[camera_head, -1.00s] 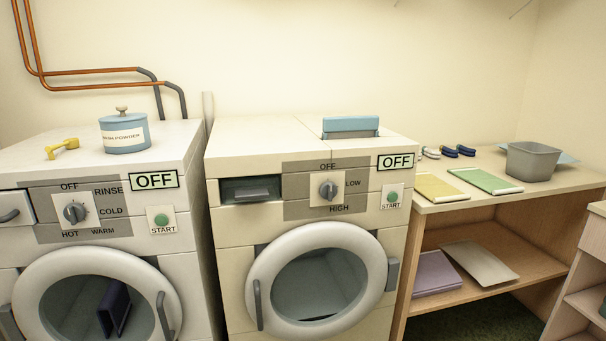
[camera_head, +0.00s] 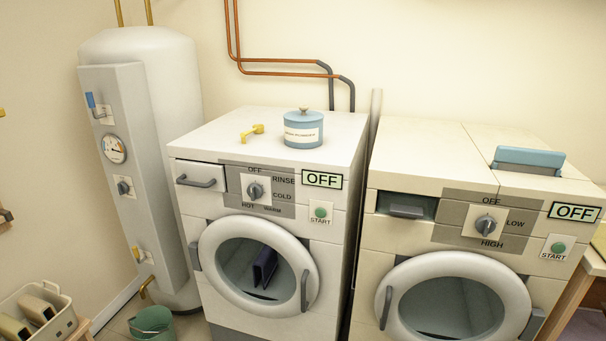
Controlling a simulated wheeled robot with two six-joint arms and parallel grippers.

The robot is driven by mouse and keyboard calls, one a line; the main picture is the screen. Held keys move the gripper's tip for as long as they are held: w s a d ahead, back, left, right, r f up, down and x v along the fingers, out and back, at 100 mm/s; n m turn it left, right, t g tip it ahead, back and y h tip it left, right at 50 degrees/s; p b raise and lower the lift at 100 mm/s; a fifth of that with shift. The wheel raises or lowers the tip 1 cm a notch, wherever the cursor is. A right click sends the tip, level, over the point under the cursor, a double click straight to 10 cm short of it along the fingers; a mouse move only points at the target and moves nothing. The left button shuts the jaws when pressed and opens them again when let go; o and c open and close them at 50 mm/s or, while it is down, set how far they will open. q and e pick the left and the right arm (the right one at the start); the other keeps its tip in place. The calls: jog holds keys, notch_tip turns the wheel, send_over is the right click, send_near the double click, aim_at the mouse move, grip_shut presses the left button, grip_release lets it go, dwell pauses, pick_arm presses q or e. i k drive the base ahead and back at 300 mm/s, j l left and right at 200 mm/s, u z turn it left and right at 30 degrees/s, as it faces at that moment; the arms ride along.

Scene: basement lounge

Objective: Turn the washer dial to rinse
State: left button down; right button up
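The washer (camera_head: 194,218) is the left of two white machines, with a dark item (camera_head: 264,267) inside its round door opening. Its grey dial (camera_head: 255,190) sits on a white plate, ringed by the labels OFF, RINSE, COLD, WARM and HOT. I cannot tell exactly where the dial points. The washer's display (camera_head: 322,180) reads OFF, with a green START button (camera_head: 320,213) below it. The second machine has its own dial (camera_head: 485,224), marked OFF, LOW and HIGH. Neither of my grippers is in view.
A white boiler tank (camera_head: 150,90) with a gauge panel stands left of the washer, with a green bucket (camera_head: 152,322) on the floor. A blue powder tin (camera_head: 303,129) and yellow scoop (camera_head: 252,131) are on the washer top. A bin (camera_head: 60,312) is at lower left.

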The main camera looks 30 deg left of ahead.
aim_at(255, 191)
jog(key=u, duration=1.1)
